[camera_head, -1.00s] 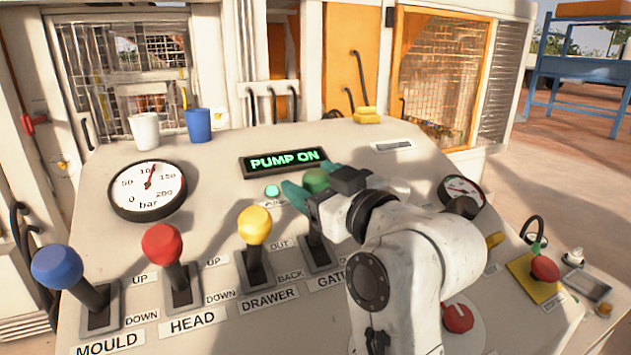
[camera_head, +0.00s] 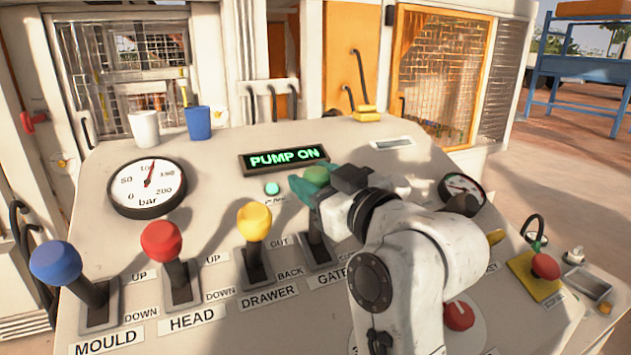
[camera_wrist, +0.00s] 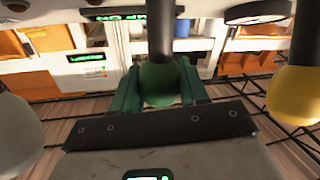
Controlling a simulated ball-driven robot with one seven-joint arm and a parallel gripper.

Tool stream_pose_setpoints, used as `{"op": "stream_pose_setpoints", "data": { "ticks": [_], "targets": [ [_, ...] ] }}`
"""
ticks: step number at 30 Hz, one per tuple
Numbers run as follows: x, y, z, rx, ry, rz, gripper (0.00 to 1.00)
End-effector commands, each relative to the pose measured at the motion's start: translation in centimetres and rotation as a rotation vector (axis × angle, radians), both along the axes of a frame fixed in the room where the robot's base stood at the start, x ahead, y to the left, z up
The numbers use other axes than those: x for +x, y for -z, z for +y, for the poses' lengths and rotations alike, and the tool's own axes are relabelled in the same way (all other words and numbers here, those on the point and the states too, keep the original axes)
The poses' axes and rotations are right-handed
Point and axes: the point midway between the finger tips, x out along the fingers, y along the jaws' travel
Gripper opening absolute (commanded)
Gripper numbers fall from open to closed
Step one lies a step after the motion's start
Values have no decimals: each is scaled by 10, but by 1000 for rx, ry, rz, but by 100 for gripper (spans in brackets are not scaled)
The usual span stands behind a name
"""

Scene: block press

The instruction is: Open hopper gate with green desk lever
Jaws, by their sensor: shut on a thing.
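The green lever knob (camera_head: 316,177) stands at the GATE slot on the desk. My gripper (camera_head: 309,187) is shut on it, with teal fingers on either side. In the wrist view the green knob (camera_wrist: 160,84) sits between my two fingers (camera_wrist: 160,90), its dark shaft running up out of the picture. The shaft and slot of the gate lever (camera_head: 318,245) show below my gripper in the head view. My wrist and arm hide part of the GATE label. The hopper gate itself cannot be made out.
To the left stand the yellow DRAWER lever (camera_head: 254,222), red HEAD lever (camera_head: 161,241) and blue MOULD lever (camera_head: 56,263). The display (camera_head: 284,159) reads PUMP ON. A red stop button (camera_head: 545,266) is at the right. White (camera_head: 144,129) and blue (camera_head: 198,123) cups stand at the back.

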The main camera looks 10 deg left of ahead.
Motion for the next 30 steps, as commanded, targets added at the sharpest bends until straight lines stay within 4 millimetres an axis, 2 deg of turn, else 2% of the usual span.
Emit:
{"op": "stream_pose_setpoints", "data": {
  "ticks": [3, 18, 30],
  "targets": [
    [-5, 8, -4, 27, 1, -41, 0],
    [-32, 15, -23, 158, 1, -239, 0],
    [-42, 13, -28, 205, 0, -305, 0]
  ]
}}
